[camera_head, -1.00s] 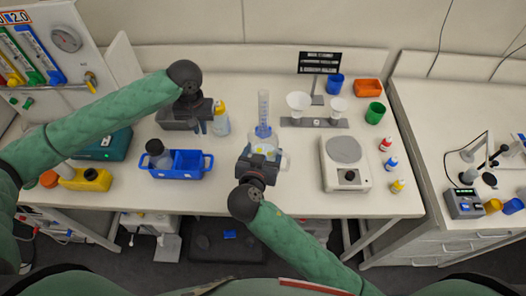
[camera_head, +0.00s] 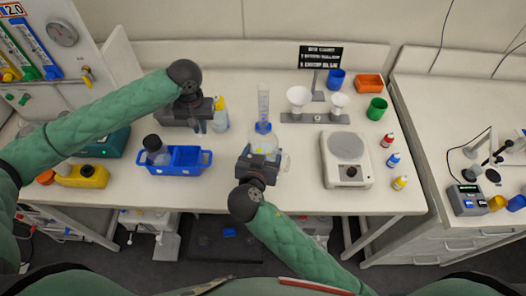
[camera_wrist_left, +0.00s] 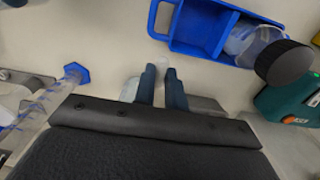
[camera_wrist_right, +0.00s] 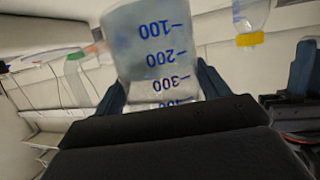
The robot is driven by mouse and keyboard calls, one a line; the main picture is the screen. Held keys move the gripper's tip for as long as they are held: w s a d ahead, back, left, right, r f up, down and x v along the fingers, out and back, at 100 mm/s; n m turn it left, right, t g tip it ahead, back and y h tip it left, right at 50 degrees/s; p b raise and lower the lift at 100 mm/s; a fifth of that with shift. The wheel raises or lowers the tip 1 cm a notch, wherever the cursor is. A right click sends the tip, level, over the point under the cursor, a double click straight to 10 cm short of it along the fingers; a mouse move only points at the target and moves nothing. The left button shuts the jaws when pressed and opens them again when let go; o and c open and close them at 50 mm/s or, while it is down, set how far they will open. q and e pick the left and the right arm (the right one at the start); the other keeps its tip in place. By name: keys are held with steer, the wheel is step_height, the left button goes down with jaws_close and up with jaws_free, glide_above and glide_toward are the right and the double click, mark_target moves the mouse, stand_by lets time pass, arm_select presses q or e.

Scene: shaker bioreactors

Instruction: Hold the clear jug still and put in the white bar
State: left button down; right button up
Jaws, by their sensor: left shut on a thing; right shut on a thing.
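The clear jug (camera_head: 258,146) stands on the bench in the head view. Its blue scale marks show large in the right wrist view (camera_wrist_right: 158,45). My right gripper (camera_head: 260,158) is shut on the jug, with a finger on either side of it. My left gripper (camera_head: 204,126) is up and to the left of the jug, apart from it, above the bench. Its fingers are close together in the left wrist view (camera_wrist_left: 162,75). A small pale thing, likely the white bar (camera_wrist_left: 164,73), shows between the fingertips; most of it is hidden.
A graduated cylinder with a blue base (camera_head: 263,127) stands just behind the jug. A yellow-topped bottle (camera_head: 220,117) is close by my left gripper. A blue tray (camera_head: 180,165) with a dark-capped bottle is at left. A scale (camera_head: 345,162) stands right; bench between is clear.

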steer(key=shift+f+b, duration=2.6)
steer(key=shift+f, duration=0.5)
steer(key=o, duration=1.3)
steer(key=c, duration=1.4)
